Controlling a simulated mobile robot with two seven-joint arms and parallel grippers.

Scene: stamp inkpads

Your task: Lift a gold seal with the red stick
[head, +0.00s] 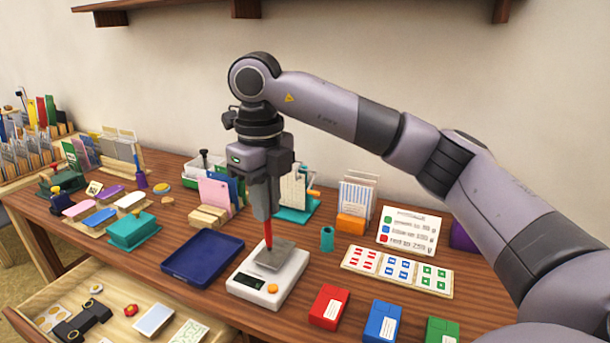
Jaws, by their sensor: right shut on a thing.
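My right gripper (264,213) points straight down above the white scale (246,284). It is shut on the red stick (269,238), which hangs upright from the fingers. The stick's lower end is at the grey plate (283,257) on the scale; I cannot tell whether it touches. Gold oval shapes that look like seals (55,310) lie on a pale sheet in the open drawer at the lower left. They are small, and no gripper is near them. My left gripper is out of view.
A dark blue tray (203,257) lies left of the scale. Red (329,305), blue (382,321) and green (441,330) boxes stand at the front right. Card holders (212,215) and a small teal cylinder (327,238) stand close by. The open drawer (95,291) juts out at the lower left.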

